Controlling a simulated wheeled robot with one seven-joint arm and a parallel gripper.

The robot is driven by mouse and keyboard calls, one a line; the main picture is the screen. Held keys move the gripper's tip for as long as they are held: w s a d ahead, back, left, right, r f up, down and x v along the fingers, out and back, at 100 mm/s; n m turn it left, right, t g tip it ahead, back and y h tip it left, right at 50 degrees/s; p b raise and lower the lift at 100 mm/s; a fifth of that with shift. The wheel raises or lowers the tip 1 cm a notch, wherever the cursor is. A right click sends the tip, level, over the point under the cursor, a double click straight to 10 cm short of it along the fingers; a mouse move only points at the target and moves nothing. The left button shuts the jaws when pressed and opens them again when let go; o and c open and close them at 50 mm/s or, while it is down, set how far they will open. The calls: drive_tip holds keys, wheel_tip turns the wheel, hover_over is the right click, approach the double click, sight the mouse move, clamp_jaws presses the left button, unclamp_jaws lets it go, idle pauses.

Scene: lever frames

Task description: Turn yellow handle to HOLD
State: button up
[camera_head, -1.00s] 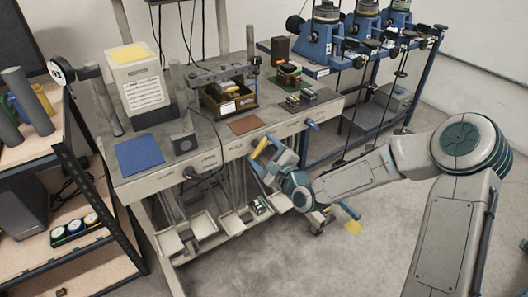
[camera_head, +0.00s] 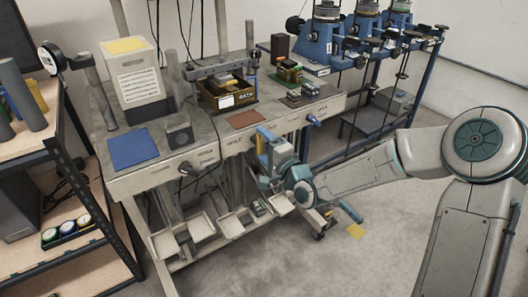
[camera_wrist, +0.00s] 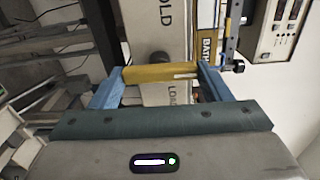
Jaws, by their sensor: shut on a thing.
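The yellow handle (camera_head: 260,145) is on the front panel of the grey bench, and it stands roughly upright in the head view. In the wrist view the yellow handle (camera_wrist: 155,75) spans between the two blue fingers of my gripper (camera_wrist: 158,82). My gripper (camera_head: 268,143) is shut on it and hides part of it in the head view. A dark round hub (camera_wrist: 160,58) shows behind the handle. The HOLD label (camera_wrist: 165,12) lies on one side of the handle and the LOAD label (camera_wrist: 174,92) on the other.
A black handle (camera_head: 187,169) is on the panel to the left and a blue handle (camera_head: 314,120) to the right. White trays (camera_head: 203,227) hang below the bench.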

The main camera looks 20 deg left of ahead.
drive_tip(key=n+b, duration=0.1)
drive_tip(key=n, duration=0.1)
drive_tip(key=n+b, duration=0.2)
drive_tip(key=shift+f+n, duration=0.2)
drive_tip(key=shift+n, duration=0.1)
drive_tip(key=shift+r+n+b, duration=0.15)
drive_tip(key=shift+n+b, duration=1.4)
drive_tip(key=shift+n, duration=0.75)
drive_tip(key=o, duration=1)
drive_tip(key=shift+r, duration=0.1)
drive_tip(key=shift+s+d, duration=0.3)
drive_tip(key=shift+d, duration=0.05)
drive_tip(key=p+v, duration=0.2)
drive_tip(key=v, duration=1.1)
drive_tip(key=shift+s+a, duration=0.1)
drive_tip(key=shift+a, duration=0.05)
